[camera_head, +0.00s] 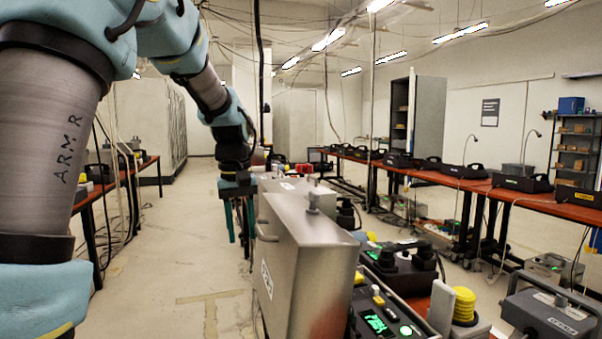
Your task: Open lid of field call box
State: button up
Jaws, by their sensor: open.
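A grey metal case shell (318,262) stands in the centre foreground, with a handle on its left side and a small knob on top. It looks like the field call box's lid standing upright, but its hinge is hidden. A dark control panel (384,312) with a green display and lit button sits just right of it, partly hidden by it. My gripper (241,240) hangs beyond and left of the shell, fingers pointing down. It is open, with nothing visible between the fingers. It appears close to the shell's far left edge; I cannot tell whether they touch.
Dark devices and a yellow coiled piece (464,306) crowd the bench right of the shell. A grey case (548,313) with a handle stands at lower right. A long orange-topped bench (440,172) lines the right side. The floor (178,265) at left is mostly clear.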

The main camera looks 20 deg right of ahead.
notch_tip(320, 180, up, 16)
jog(key=p, duration=0.7)
send_over(300, 211)
jog(key=a, duration=0.1)
jog(key=f+p, duration=0.1)
jog(key=f, duration=0.2)
jog(key=f+p, duration=0.1)
jog(key=f, duration=0.3)
jog(key=f+p, duration=0.1)
jog(key=f, duration=0.3)
jog(key=shift+s+d, duration=0.2)
jog(key=shift+d, duration=0.2)
grip_shut()
grip_release()
